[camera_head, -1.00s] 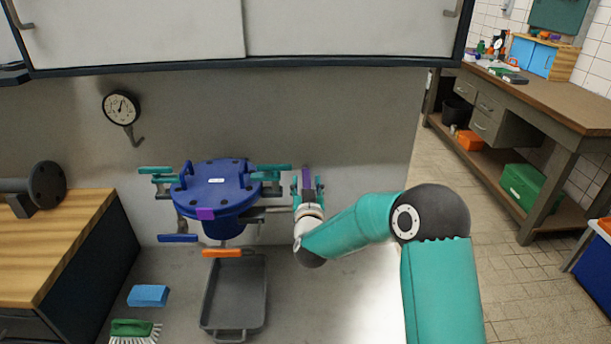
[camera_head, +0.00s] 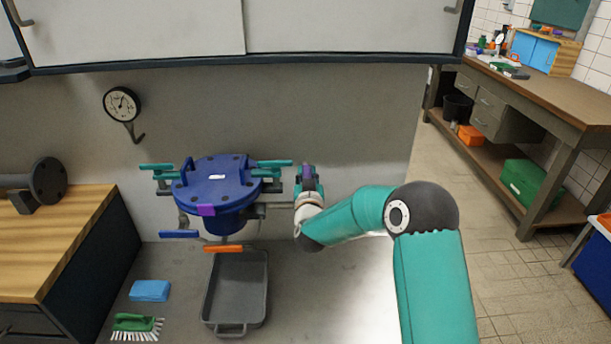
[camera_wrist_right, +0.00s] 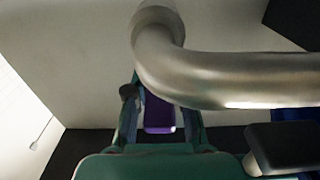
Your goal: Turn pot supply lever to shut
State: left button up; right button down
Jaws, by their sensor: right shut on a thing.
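The blue pot (camera_head: 217,185) with a bolted lid and a small white label stands out from the wall. Several coloured levers sit around it. My right gripper (camera_head: 308,178) is at the right of the pot, at the end of a pipe stub. It is shut on a purple lever (camera_head: 308,171). In the right wrist view the purple lever (camera_wrist_right: 158,114) lies between the two fingers, below a bent metal pipe (camera_wrist_right: 215,75). The fingers hide part of the lever. My left gripper is not in view.
Teal levers (camera_head: 273,163), a blue lever (camera_head: 178,234) and an orange lever (camera_head: 223,249) surround the pot. A grey tray (camera_head: 237,290) lies below. A blue sponge (camera_head: 150,290) and a green brush (camera_head: 136,322) lie at left. A gauge (camera_head: 121,103) hangs on the wall.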

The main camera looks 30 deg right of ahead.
jog(key=shift+a, duration=0.1)
jog(key=shift+w+m+g+h+b, duration=0.1)
jog(key=shift+m+g+h+b, duration=0.35)
jog(key=shift+m+h, duration=0.2)
jog(key=shift+m+g+h, duration=0.85)
jog(key=shift+g+h, duration=0.2)
jog(key=shift+h, duration=0.1)
jog(key=c, duration=1)
grip_release()
jog(key=v, duration=0.8)
